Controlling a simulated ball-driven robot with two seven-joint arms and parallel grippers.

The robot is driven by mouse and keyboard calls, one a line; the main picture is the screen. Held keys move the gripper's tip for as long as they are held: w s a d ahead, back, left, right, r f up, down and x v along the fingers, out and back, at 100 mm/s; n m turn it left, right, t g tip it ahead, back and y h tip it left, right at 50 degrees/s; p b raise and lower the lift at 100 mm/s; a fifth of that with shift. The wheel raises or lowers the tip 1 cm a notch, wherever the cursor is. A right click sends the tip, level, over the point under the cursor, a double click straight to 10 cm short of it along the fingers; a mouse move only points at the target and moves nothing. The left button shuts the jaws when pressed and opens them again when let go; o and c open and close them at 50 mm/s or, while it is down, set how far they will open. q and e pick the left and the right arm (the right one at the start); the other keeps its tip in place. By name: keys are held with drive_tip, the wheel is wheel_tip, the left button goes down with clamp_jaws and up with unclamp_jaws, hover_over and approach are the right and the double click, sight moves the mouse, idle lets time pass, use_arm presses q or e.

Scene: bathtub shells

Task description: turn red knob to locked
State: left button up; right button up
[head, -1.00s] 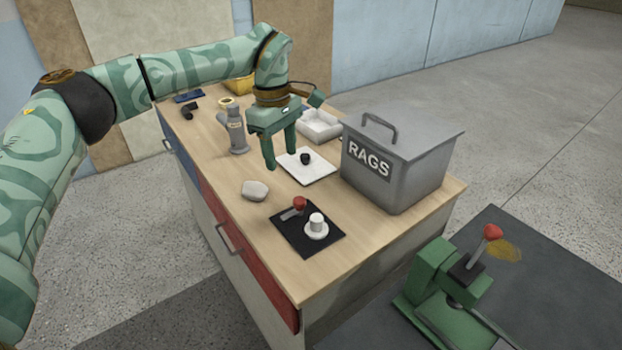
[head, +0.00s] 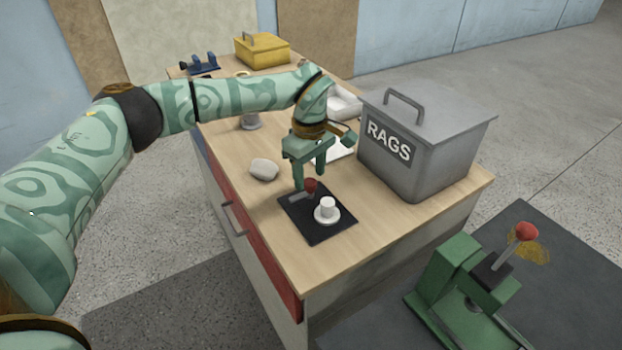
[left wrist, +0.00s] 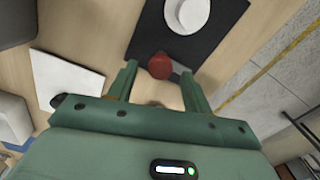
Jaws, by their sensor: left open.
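A red knob (head: 311,186) on a grey lever stands on a black square plate (head: 318,228) near the front of the wooden bench. A white round knob (head: 327,207) sits beside it on the same plate. My left gripper (head: 309,182) is open, fingers pointing down, at the red knob. In the left wrist view, the red knob (left wrist: 160,66) shows between the two fingertips (left wrist: 160,72) or just beyond them; contact cannot be told. The grey lever runs off to one side, partly hidden by a finger. My right gripper does not show.
A grey RAGS bin (head: 420,150) stands right of the gripper. A smooth pale stone (head: 264,169) lies to the left. A white sheet (head: 335,152) lies behind. A green lever device (head: 465,285) stands on the dark surface at lower right. The bench front corner is clear.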

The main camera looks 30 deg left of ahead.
use_arm(q)
drive_tip(key=shift+f, duration=0.75)
drive_tip(key=c, duration=1)
drive_tip(key=shift+r, duration=0.1)
